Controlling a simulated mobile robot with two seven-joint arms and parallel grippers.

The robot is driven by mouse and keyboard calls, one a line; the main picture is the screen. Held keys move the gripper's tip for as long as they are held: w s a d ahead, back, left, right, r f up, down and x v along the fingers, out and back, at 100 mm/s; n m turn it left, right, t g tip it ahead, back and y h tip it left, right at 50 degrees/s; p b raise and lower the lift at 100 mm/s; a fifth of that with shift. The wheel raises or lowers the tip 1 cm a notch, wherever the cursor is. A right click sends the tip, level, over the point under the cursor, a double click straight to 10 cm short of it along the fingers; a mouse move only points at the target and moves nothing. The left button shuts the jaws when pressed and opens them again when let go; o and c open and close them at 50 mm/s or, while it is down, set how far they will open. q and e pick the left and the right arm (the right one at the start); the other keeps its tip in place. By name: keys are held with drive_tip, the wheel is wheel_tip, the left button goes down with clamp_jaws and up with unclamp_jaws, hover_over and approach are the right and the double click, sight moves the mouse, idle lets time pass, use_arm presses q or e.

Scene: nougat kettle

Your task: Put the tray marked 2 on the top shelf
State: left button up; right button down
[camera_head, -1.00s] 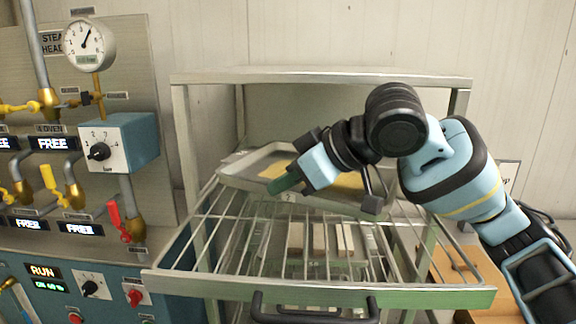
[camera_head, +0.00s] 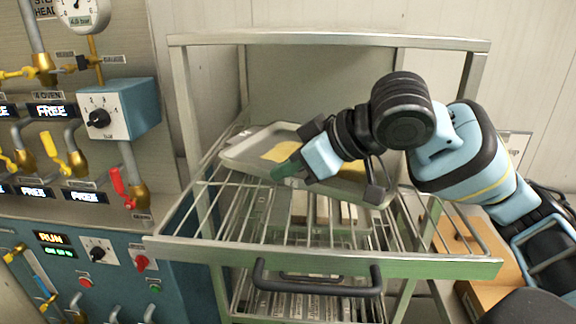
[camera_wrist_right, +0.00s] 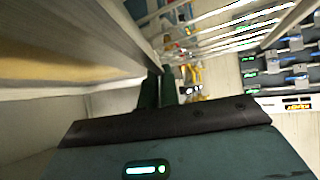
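The grey metal tray (camera_head: 245,157) is in the middle of the head view, inside the rack frame and over the upper wire shelf (camera_head: 220,232). It holds flat yellow pieces. I cannot tell whether it rests on the wires or hangs just above. My right gripper (camera_head: 286,170) reaches in from the right, its dark green fingers close together at the tray's near rim. In the wrist view the fingers (camera_wrist_right: 158,92) meet the tray's edge, with the tray (camera_wrist_right: 60,95) filling the left side. My arm hides the tray's right part. My left gripper is out of view.
The rack's flat top panel (camera_head: 330,39) is above the tray. The upper wire shelf juts forward, and a black handle (camera_head: 318,282) is below its front bar. Valves and a blue control panel (camera_head: 185,245) stand close at left. A wooden box (camera_head: 455,245) is at right.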

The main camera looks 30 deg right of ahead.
drive_tip(key=shift+f, duration=0.4)
drive_tip(key=c, duration=1.6)
unclamp_jaws()
drive_tip(key=shift+o, duration=0.2)
drive_tip(key=shift+f, duration=0.15)
drive_tip(key=shift+v, duration=4)
